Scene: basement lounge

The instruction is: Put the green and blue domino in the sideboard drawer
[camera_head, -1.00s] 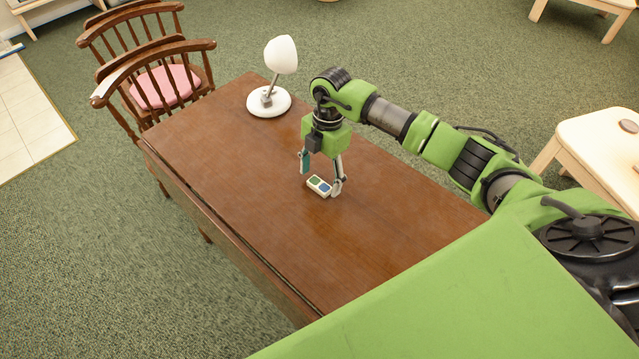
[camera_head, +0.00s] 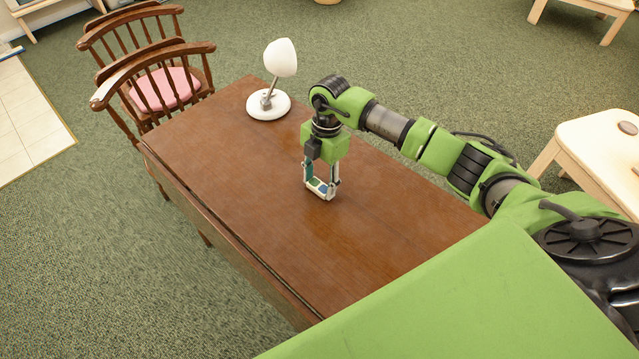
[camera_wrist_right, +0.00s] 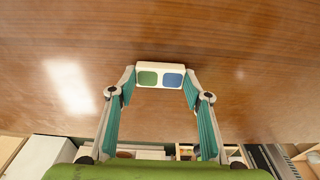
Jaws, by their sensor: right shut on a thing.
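The domino (camera_head: 320,187) is a small white block with one green and one blue field on its face. It is at the middle of the brown wooden table (camera_head: 230,180). My right gripper (camera_head: 321,190) points down over the table and is shut on the domino's two ends. In the right wrist view the domino (camera_wrist_right: 160,75) sits between the two fingertips, green on the left and blue on the right. Whether it still touches the table I cannot tell. No sideboard drawer can be made out in the head view. My left gripper is not in view.
A white lamp (camera_head: 268,104) stands at the table's far end. Two wooden chairs (camera_head: 150,75), one with a pink cushion, stand beyond the table at left. A pale wooden table (camera_head: 590,150) is at right. Most of the brown table top is clear.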

